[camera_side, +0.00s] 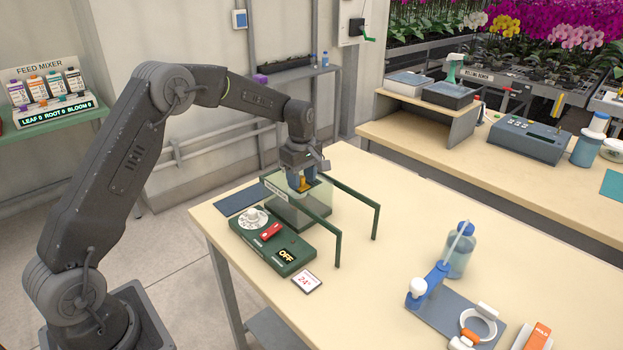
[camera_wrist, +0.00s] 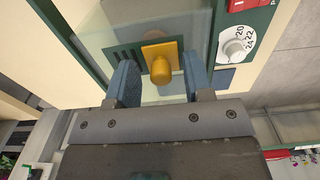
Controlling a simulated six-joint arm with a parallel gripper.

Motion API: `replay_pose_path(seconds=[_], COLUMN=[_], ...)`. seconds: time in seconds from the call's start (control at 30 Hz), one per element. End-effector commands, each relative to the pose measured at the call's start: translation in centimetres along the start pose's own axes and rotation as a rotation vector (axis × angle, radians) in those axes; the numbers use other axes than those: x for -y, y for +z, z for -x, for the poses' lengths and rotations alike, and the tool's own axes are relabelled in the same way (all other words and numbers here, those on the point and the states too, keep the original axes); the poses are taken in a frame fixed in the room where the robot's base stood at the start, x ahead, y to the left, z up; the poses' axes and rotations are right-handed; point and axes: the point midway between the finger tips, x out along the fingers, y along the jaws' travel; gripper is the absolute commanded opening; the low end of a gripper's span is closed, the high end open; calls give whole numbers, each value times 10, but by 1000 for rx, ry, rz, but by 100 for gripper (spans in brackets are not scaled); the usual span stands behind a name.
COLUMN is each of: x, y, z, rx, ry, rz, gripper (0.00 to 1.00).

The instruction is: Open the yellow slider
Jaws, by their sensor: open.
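The yellow slider (camera_wrist: 160,66) is a flat yellow plate with a round knob, on top of a clear-walled box with dark green slots beside the plate. In the side view the slider (camera_side: 304,184) shows only in part below my gripper (camera_side: 303,186). In the wrist view my gripper (camera_wrist: 162,82) is open, with one blue finger on each side of the knob and a gap to each. The slots (camera_wrist: 124,58) show on the left of the plate, partly hidden by the left finger.
A green control box (camera_side: 272,243) with a white dial, a red switch and an OFF display stands in front of the clear box. Green rails (camera_side: 337,232) stand close on its right. A blue stand (camera_side: 440,290) and a bottle (camera_side: 459,252) are farther right on the table.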

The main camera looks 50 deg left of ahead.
Motion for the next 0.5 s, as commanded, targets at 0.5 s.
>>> replay_pose_path(seconds=[0.5], x=[0], y=[0], z=[37], rx=[0], ry=[2], rz=[0], gripper=[47])
